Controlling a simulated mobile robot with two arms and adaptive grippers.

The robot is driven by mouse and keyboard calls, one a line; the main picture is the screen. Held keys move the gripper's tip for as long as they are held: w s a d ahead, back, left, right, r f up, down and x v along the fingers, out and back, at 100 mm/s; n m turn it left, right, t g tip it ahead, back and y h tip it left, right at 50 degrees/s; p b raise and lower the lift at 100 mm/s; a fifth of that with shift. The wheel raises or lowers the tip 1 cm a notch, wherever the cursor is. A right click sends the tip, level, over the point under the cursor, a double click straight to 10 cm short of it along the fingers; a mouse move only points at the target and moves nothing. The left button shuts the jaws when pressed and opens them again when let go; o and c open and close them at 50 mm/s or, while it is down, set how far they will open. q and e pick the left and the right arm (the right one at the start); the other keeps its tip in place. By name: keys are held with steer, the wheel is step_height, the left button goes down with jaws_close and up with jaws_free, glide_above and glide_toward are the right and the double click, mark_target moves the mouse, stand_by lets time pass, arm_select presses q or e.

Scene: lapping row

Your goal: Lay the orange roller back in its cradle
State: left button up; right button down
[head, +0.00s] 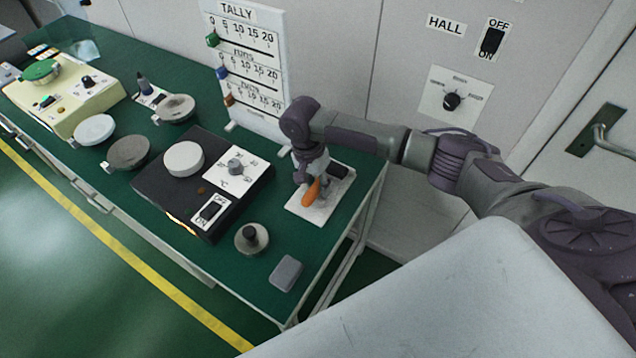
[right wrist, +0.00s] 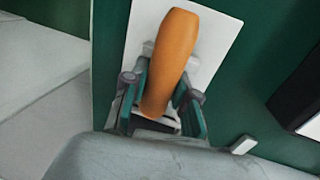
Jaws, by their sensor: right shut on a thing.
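The orange roller (head: 312,191) is in my right gripper (head: 311,178), over the white plate (head: 299,203) near the bench's right end. In the right wrist view, the orange handle (right wrist: 174,50) stands out between the fingers of my right gripper (right wrist: 161,97), which is shut on it. Behind it are the white plate (right wrist: 215,40) and a pale support piece; I cannot tell whether the roller touches them. A dark block (head: 338,171) sits at the plate's far end. The cradle is not clearly told apart. My left gripper is not in view.
A black machine (head: 150,190) with a white disc (head: 184,159) stands left of the plate. A knobbed round weight (head: 252,238) and a grey block (head: 286,274) lie in front. The tally board (head: 250,60) stands behind. The bench's right edge is close.

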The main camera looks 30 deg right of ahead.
steer(key=c, duration=0.8)
jaws_free()
steer(key=r, duration=0.4)
steer(key=w+r, duration=0.1)
steer(key=r, duration=0.3)
steer(key=w+a+r, duration=0.1)
steer(key=r, duration=0.3)
steer(key=shift+f, duration=0.2)
